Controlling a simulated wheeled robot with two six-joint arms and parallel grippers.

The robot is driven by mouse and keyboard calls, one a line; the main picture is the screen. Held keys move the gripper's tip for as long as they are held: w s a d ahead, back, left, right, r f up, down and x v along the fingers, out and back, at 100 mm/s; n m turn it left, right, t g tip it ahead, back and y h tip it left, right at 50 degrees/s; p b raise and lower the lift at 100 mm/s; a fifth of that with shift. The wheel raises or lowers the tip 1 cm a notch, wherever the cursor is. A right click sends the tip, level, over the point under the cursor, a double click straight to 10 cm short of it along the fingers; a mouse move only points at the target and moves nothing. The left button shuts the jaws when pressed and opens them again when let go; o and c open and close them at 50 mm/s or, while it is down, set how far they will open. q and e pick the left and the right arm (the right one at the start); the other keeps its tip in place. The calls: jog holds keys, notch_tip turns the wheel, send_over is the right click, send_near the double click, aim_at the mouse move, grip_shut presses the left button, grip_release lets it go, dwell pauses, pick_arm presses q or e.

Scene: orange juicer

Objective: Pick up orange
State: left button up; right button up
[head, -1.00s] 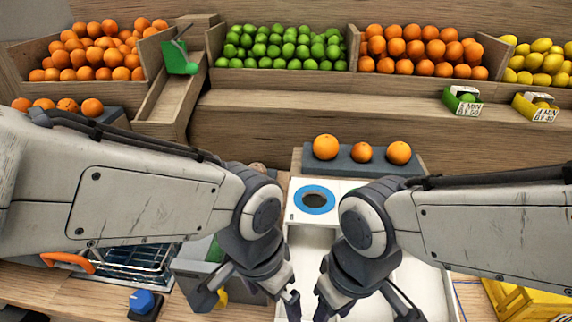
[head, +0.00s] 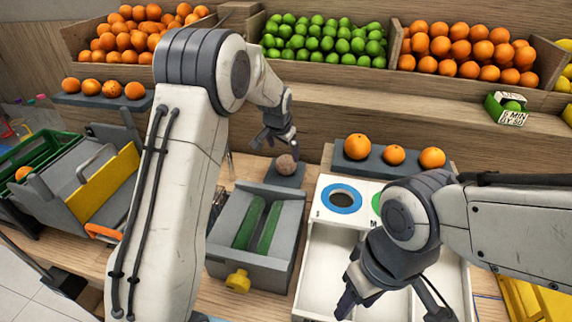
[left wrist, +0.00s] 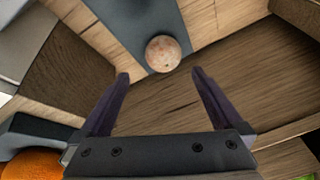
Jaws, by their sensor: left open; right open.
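Three oranges (head: 394,155) sit in a row on a dark grey stand behind the white tray. More oranges (head: 90,87) sit on a dark stand at the left. A brownish, mottled round fruit (head: 286,164) rests on a small dark block. My left gripper (head: 277,142) is open and empty just above and behind this brown fruit. In the left wrist view the brown fruit (left wrist: 163,53) lies beyond the open fingers (left wrist: 158,75), untouched, and part of an orange (left wrist: 30,165) shows at the lower left. My right gripper (head: 352,296) is open over the white tray, with nothing visible in it.
A white tray (head: 325,262) has a blue ring (head: 341,198) at its back. A grey juicer box (head: 250,272) with green strips and a yellow knob stands left of it. Fruit crates (head: 325,44) line the back. A green crate (head: 45,150) is at far left.

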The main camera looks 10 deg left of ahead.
aim_at(285, 160)
pick_arm(q)
jog(key=x, duration=0.3)
jog(key=w+p+x, duration=0.1)
jog(key=x, duration=0.1)
jog(key=shift+w+a, duration=0.15)
jog(key=shift+a, duration=0.1)
jog(key=p+x, duration=0.2)
jog(key=x, duration=0.2)
jog(key=shift+f, duration=0.4)
jog(key=shift+w+f, duration=0.15)
jog(key=shift+f, duration=0.3)
jog(key=c, duration=1.2)
